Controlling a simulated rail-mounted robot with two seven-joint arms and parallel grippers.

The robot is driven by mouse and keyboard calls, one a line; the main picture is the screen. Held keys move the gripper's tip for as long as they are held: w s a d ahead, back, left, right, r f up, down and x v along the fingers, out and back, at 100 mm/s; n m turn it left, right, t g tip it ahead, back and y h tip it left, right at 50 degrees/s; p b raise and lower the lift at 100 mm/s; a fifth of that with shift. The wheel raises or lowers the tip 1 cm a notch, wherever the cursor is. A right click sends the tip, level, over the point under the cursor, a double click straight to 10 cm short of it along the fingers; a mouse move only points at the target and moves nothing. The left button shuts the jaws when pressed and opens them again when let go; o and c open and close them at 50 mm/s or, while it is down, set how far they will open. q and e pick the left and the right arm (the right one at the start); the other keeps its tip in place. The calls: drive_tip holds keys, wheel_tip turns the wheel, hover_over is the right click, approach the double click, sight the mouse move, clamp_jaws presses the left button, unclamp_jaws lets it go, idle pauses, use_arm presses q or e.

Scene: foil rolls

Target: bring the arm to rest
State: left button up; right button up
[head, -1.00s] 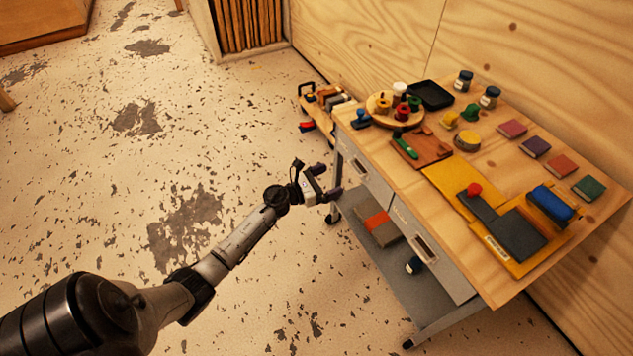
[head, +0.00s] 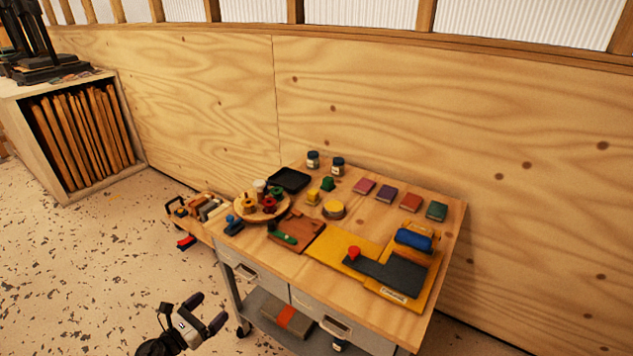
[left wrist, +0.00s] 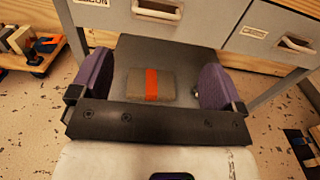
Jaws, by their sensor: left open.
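My left gripper (head: 208,312) is low at the bottom of the head view, in front of the workbench (head: 452,232) and below its top. It is open and empty. In the left wrist view its two purple-padded fingers (left wrist: 160,88) stand wide apart. Between them, farther off, a grey-brown block with an orange band (left wrist: 151,84) lies on the bench's lower shelf (left wrist: 190,55). The same banded block (head: 287,315) shows in the head view under the drawers. The fingers do not touch it. My right gripper is in neither view.
The bench top holds a round wooden tray (head: 240,212) of foil rolls, a black tray (head: 289,180), a yellow board (head: 322,252) and several coloured blocks. A low wheeled cart (head: 190,222) stands left of the bench. Open floor (head: 90,270) lies to the left.

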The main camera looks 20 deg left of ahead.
use_arm(q)
drive_tip(key=s+a+r+n+g+y, duration=0.25)
drive_tip(key=a+n+y, duration=0.4)
drive_tip(key=n, duration=0.95)
drive_tip(key=s+a+r+n+g+y, duration=0.15)
drive_tip(key=a+n+g+y, duration=0.25)
drive_tip(key=n+y, duration=0.8)
drive_tip(key=s+d+r+n+g+h+p, duration=0.25)
drive_tip(key=s+d+n+h+p, duration=0.2)
drive_tip(key=d, duration=0.65)
drive_tip(key=s+d+r+n+g+h+p, duration=0.2)
drive_tip(key=s+d+r+n+h+p, duration=0.25)
drive_tip(key=d, duration=0.65)
drive_tip(key=s+d+r+g+h+p, duration=0.2)
drive_tip(key=s+d+r+h+p, duration=0.1)
drive_tip(key=s+d+r+p, duration=0.4)
drive_tip(key=s+d+r+g+h+p, duration=0.1)
drive_tip(key=s+d+r+h+p, duration=0.3)
drive_tip(key=s+p, duration=0.5)
wheel_tip(320, 180, up, 35)
drive_tip(key=d+y+p, duration=0.1)
drive_tip(key=p, duration=3.4)
drive_tip(key=shift+s+m, duration=0.2)
drive_tip(key=shift+m, duration=0.1)
